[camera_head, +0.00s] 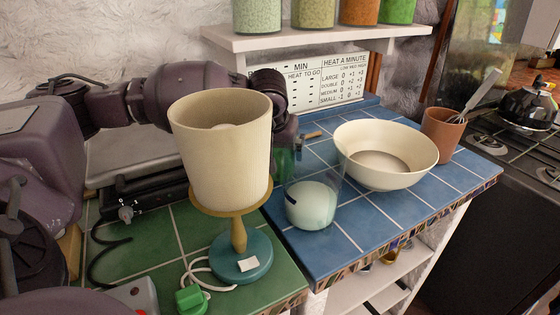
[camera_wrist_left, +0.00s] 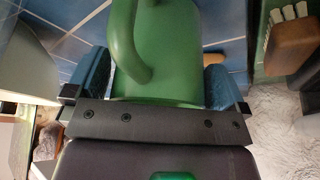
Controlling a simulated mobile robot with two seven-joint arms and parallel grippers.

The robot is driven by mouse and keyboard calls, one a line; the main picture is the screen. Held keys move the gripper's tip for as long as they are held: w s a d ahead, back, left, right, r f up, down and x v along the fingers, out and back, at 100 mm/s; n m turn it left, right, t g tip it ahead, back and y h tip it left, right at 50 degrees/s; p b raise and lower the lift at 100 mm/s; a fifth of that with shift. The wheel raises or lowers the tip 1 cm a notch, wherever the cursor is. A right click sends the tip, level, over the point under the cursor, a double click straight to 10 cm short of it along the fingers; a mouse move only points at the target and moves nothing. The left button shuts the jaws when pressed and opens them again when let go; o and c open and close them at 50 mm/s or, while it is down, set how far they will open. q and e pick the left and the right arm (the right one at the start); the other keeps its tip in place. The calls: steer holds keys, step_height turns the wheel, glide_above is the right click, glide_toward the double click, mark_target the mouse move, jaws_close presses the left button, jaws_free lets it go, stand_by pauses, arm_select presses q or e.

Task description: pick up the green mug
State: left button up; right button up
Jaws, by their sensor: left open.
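The green mug (camera_wrist_left: 170,45) fills the upper middle of the left wrist view, its handle (camera_wrist_left: 128,45) facing the camera. My left gripper (camera_wrist_left: 155,75) is open, with a blue finger on each side of the mug. Whether the fingers touch it cannot be told. In the head view only a little of the green mug (camera_head: 284,163) shows on the blue tiles, behind the lamp and a clear glass vessel. My left arm reaches in behind the lamp, which hides much of the gripper. My right gripper is not in view.
A lamp with a cream shade (camera_head: 222,150) stands on green tiles in front of my arm. A glass vessel (camera_head: 314,200) and a cream bowl (camera_head: 385,153) stand close by. A wooden brush (camera_wrist_left: 292,40) is beside the gripper. A shelf with jars (camera_head: 310,40) hangs above.

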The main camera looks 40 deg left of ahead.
arm_select(q)
steer(key=shift+f, duration=0.1)
steer(key=c, duration=0.9)
step_height(320, 180, up, 10)
steer(key=shift+r+p, duration=0.1)
steer(key=shift+p, duration=0.5)
steer(key=shift+c, duration=0.2)
